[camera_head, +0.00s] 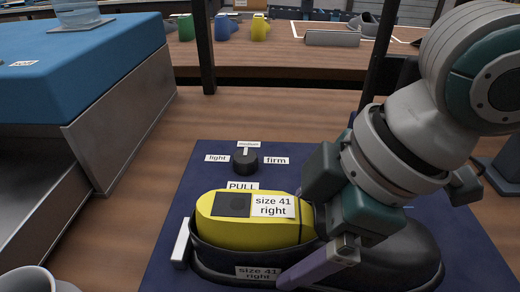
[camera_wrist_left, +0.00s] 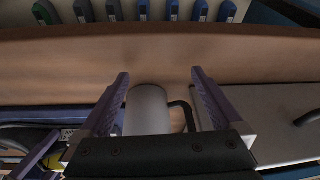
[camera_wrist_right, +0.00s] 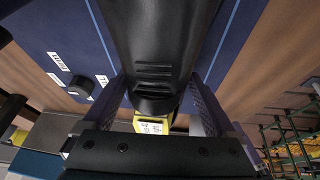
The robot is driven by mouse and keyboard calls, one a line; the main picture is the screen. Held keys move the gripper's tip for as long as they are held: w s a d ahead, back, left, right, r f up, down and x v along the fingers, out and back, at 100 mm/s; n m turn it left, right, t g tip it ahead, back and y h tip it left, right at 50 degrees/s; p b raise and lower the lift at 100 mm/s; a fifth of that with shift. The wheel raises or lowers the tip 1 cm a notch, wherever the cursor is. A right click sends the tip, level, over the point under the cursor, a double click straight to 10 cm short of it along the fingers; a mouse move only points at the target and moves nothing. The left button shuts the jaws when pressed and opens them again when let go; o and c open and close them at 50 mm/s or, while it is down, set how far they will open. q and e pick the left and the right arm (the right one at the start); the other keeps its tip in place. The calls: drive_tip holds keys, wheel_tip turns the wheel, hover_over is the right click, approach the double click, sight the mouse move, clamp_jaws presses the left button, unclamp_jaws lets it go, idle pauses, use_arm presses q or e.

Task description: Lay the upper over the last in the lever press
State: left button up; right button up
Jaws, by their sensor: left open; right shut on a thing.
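The yellow last (camera_head: 235,225), labelled "size 41 right", stands at the press in the head view. The black upper (camera_head: 412,262), with a matching label, surrounds the last's lower part, and the yellow top stands out of its opening. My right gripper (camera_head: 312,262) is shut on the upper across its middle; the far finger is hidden. The right wrist view shows the black upper (camera_wrist_right: 155,45) between the fingers, with a bit of yellow last (camera_wrist_right: 152,124) behind it. My left gripper (camera_wrist_left: 158,80) is open, with a grey cylindrical mug (camera_wrist_left: 147,110) below its fingers.
The press's dark blue base (camera_head: 195,165) carries a knob (camera_head: 245,162) marked light, medium and firm, and a "PULL" label. A blue-topped block (camera_head: 80,65) stands at the left. Bare wood lies between.

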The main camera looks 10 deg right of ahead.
drive_tip(key=o, duration=1.1)
use_arm(q)
wheel_tip(320, 180, up, 2)
drive_tip(key=shift+d+r+p, duration=0.1)
drive_tip(key=shift+r+p, duration=0.1)
drive_tip(key=shift+p, duration=1)
use_arm(e)
drive_tip(key=v, duration=1)
